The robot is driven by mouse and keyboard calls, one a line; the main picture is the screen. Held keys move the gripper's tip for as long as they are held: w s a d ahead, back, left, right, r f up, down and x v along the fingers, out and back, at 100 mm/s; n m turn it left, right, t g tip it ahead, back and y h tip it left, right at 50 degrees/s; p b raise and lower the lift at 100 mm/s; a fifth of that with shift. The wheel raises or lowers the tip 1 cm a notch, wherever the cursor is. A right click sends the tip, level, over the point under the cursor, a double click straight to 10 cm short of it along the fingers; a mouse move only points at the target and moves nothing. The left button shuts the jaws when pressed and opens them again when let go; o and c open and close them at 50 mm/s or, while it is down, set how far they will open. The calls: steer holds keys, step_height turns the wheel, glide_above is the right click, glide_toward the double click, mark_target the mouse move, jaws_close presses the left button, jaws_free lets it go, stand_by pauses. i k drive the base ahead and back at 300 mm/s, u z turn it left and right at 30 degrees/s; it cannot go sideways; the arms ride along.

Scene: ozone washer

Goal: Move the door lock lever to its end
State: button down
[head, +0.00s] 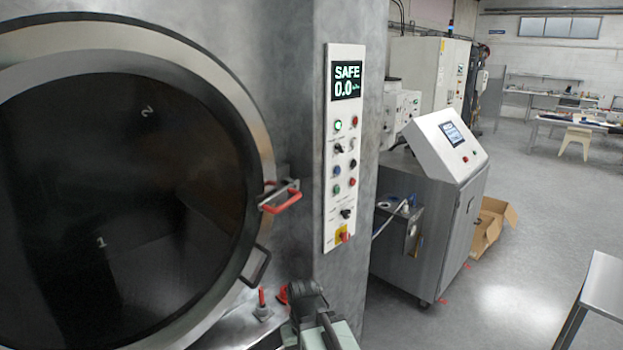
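A round dark door (120,190) with a wide metal rim fills the left of the head view. A red-handled lever (282,201) on a metal bracket sits at the rim's right side and sticks out to the right. A small upright red lever (262,298) stands on a metal base below, beside a round red part (283,293). The picture does not settle which of the two is the door lock lever. Part of my arm shows at the bottom middle, just right of the small red lever.
A dark loop handle (257,267) is on the lower right rim. A control panel (344,150) reading SAFE 0.0 is on the column to the right. A metal console (430,220) and a cardboard box (490,225) stand further right.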

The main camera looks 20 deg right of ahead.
mark_target(292, 186)
steer(key=u, duration=2.15)
steer(key=k, duration=0.9)
steer(key=z, duration=1.8)
steer(key=i, duration=1)
steer(key=u, duration=0.05)
